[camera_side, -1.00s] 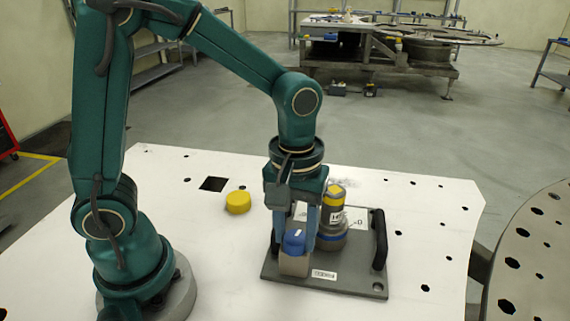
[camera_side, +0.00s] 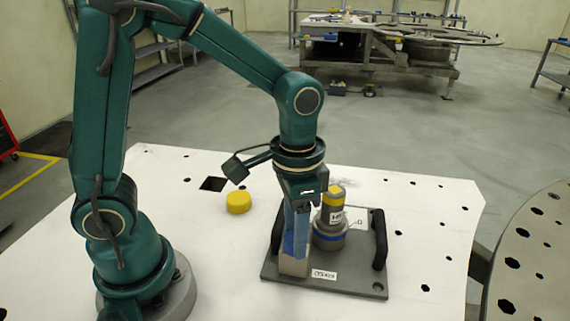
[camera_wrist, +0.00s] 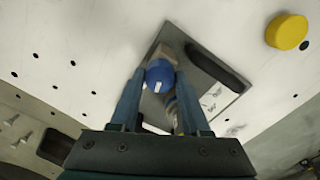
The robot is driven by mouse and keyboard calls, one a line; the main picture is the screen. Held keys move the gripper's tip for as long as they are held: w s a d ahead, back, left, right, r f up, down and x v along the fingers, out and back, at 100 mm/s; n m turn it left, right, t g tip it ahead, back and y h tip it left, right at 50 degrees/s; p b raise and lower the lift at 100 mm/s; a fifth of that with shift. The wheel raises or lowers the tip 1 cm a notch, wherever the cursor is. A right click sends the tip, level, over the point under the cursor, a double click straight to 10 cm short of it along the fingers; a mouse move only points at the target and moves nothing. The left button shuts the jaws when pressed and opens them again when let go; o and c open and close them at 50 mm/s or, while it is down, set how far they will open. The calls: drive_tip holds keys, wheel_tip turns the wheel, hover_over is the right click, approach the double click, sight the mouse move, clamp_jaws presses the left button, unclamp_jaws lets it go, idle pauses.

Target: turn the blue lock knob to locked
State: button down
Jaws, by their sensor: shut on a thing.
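The blue lock knob (camera_wrist: 159,73) sits between my fingertips in the wrist view, with a white mark on its top. My gripper (camera_wrist: 161,80) is shut on it, one blue finger on each side. In the side view my gripper (camera_side: 296,243) points straight down over the grey block at the plate's near left corner, and its fingers hide most of the knob. The grey turret plate (camera_side: 345,281) lies on the white table. I cannot read from the mark whether the knob stands at locked.
A yellow-banded cylinder (camera_side: 331,211) with a blue ring stands on the plate close to my fingers. A black handle (camera_side: 379,240) runs along the plate's right side. A yellow round piece (camera_side: 238,202) lies on the table to the left, with free table around it.

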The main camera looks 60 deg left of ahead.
drive_tip(key=shift+m, duration=1.7)
drive_tip(key=shift+c, duration=1.8)
unclamp_jaws()
drive_tip(key=shift+r, duration=2.6)
